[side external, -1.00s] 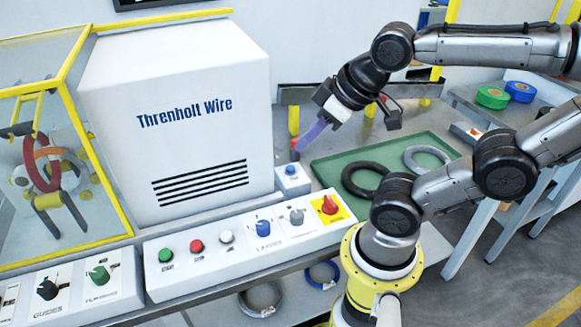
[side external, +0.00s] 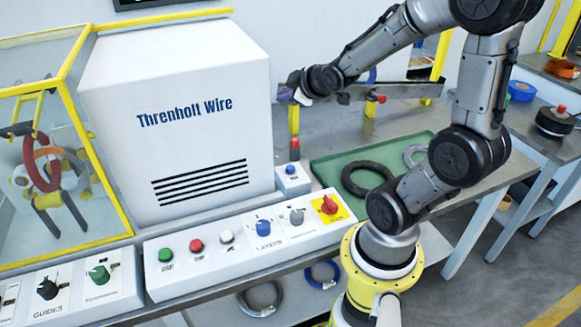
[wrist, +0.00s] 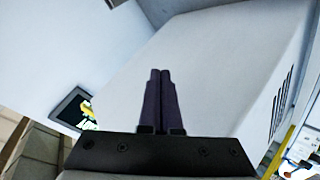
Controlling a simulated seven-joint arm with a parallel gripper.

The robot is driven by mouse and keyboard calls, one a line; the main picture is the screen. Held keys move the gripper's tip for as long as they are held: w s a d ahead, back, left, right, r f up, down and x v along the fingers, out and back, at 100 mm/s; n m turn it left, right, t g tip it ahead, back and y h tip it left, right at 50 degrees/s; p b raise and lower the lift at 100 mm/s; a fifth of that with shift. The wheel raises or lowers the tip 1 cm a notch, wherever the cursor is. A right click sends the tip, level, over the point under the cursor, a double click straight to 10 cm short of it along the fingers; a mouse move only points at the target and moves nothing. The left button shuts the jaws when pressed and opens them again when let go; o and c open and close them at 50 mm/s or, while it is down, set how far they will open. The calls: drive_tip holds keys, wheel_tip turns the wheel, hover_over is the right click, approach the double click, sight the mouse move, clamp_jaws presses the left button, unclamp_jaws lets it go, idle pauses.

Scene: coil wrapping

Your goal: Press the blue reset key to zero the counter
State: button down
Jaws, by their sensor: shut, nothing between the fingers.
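A small blue key (side external: 291,169) sits on top of a small pale box (side external: 292,181) beside the right side of the white Threnholt Wire cabinet (side external: 165,120). My gripper is raised beside the cabinet's upper right edge, well above the blue key and apart from it. In the wrist view, its two dark purple fingers (wrist: 161,73) are together with nothing between them, and they point toward the white cabinet (wrist: 215,70). The blue key is not visible in the wrist view. A dark screen with bright marks (wrist: 72,110) shows at left there; its reading is not legible.
The front panel (side external: 250,257) carries several buttons and knobs, including a blue knob (side external: 264,228) and a red switch on yellow (side external: 329,204). A red-topped post (side external: 295,148) stands just behind the small box. A green tray (side external: 325,171) holding rings lies to the right.

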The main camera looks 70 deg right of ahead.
drive_tip(key=g+y, duration=0.1)
drive_tip(key=g, duration=0.1)
hover_over(294, 170)
wheel_tip(294, 170, down, 10)
drive_tip(key=shift+r, duration=0.15)
drive_tip(key=shift+f, duration=4.4)
drive_tip(key=shift+f, duration=0.1)
drive_tip(key=shift+f, duration=0.3)
drive_tip(key=shift+f, duration=0.55)
drive_tip(key=shift+r, duration=0.95)
